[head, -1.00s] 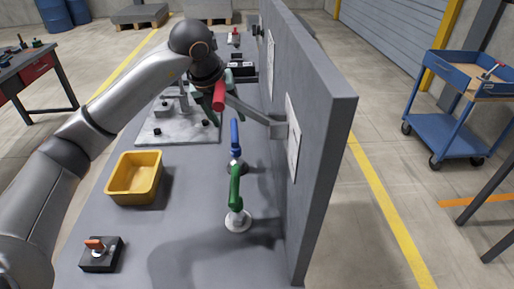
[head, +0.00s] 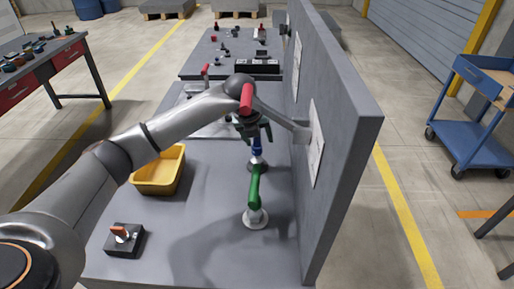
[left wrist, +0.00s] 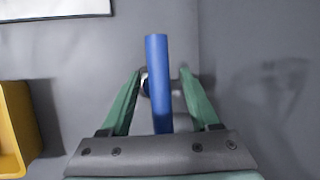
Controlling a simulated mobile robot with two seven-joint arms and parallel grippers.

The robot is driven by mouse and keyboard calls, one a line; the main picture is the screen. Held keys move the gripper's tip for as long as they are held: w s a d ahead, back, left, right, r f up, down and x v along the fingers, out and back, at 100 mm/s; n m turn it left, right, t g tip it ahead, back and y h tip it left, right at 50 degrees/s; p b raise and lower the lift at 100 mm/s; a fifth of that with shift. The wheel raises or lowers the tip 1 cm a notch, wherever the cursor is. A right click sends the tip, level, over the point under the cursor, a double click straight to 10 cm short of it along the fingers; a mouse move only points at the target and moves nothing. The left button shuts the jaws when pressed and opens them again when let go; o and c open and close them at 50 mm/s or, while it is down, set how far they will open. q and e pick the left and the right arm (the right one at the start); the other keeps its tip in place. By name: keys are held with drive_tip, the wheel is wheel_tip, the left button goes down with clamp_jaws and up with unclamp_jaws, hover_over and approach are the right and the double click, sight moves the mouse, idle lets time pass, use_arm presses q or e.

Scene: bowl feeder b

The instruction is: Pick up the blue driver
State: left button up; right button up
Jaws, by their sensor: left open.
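My right gripper is not in view.
A green-handled driver (head: 254,188) stands nearer on a white base. A yellow bin (head: 158,185) and a black switch box (head: 122,243) are at left.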

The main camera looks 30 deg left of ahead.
use_arm(q)
drive_tip(key=shift+w+f, duration=0.1)
drive_tip(key=shift+f, duration=0.1)
clamp_jaws()
idle(0.4)
drive_tip(key=shift+d+r, duration=0.1)
drive_tip(key=shift+d, duration=0.15)
idle(0.7)
